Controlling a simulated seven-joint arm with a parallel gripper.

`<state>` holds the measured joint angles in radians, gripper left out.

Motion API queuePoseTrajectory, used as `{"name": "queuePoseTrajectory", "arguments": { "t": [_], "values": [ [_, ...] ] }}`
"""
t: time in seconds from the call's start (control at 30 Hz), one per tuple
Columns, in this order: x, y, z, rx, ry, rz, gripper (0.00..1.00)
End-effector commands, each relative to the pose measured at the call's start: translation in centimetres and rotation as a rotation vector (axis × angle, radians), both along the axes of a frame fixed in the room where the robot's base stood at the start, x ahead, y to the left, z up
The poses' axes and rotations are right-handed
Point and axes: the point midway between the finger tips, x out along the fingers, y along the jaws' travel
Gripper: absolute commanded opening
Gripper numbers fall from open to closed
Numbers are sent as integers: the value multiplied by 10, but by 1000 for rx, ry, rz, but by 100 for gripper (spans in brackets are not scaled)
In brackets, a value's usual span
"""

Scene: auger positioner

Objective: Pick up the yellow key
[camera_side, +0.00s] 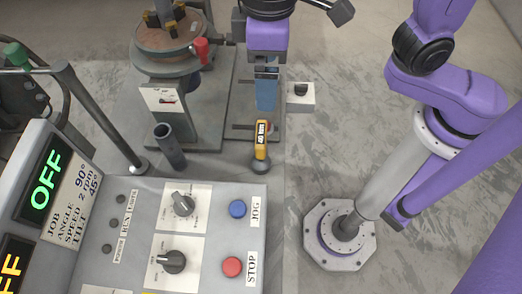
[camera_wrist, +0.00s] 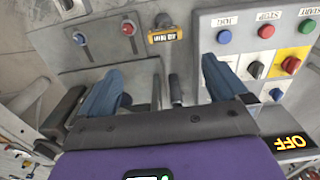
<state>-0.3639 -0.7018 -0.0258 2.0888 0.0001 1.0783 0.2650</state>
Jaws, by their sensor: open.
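My gripper (camera_side: 266,108) has blue fingers and is just behind and above the key in the side view. In the wrist view my gripper (camera_wrist: 161,70) is open, its fingers wide apart with nothing held. Whether a finger touches the key cannot be told, but they look apart.
A control panel (camera_side: 140,190) with knobs, a blue button and a red button is in front. A dark open tube (camera_side: 169,146) stands left of the key. A round turntable (camera_side: 167,42) is behind left. A small switch box (camera_side: 300,96) is right.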

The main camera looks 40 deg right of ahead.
Motion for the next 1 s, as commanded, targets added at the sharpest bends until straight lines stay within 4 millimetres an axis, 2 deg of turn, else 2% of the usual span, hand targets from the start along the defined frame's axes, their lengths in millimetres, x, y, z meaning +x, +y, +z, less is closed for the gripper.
{"name": "queuePoseTrajectory", "arguments": {
  "t": [0.13,0.23,0.7,0.83,1.0],
  "values": [
    [0,8,-1,-1,0,-11,100],
    [0,9,-10,-4,3,-12,100],
    [-1,8,-96,-6,3,-12,100],
    [0,9,-112,-4,2,-12,100],
    [0,9,-121,-1,0,-12,100]
  ]
}}
